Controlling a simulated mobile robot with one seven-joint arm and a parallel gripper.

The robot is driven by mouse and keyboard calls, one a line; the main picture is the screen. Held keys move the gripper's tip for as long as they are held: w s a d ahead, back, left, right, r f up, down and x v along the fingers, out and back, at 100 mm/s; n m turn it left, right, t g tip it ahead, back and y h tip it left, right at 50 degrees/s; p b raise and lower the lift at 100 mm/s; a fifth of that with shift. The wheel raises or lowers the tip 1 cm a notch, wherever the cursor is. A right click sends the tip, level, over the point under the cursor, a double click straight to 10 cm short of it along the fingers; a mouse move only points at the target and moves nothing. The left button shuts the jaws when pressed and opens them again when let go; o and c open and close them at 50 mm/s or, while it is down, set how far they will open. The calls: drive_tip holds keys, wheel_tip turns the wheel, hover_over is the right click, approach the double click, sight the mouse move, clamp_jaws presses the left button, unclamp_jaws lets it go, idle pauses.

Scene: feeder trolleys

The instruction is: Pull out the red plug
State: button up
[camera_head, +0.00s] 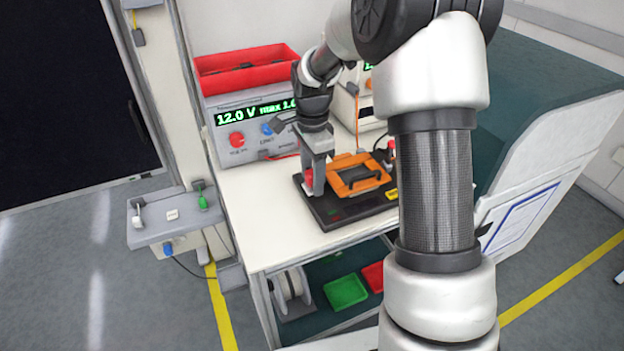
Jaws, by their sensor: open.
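My gripper (316,184) points down over the left end of a black board (333,217) on the white trolley top. Its jaws are open. A small red piece (308,180), which looks like the red plug, shows right beside the fingertips at the board's left edge. The fingers hide part of it, and I cannot tell whether they touch it. A red lead (284,156) runs from the power supply toward this spot. Another red part (391,149) stands at the board's far right.
A grey power supply (225,153) reading 12.0 V stands behind, with a red bin (245,62) on top. A side panel (150,238) at left carries a green plug (203,202). My arm hides the board's right side. Bare trolley top (262,205) lies left of the board.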

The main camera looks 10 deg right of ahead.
drive_tip(key=shift+c, duration=0.2)
clamp_jaws()
drive_tip(key=shift+r, duration=0.15)
drive_tip(key=shift+r+p, duration=2.15)
drive_tip(key=shift+r, duration=0.75)
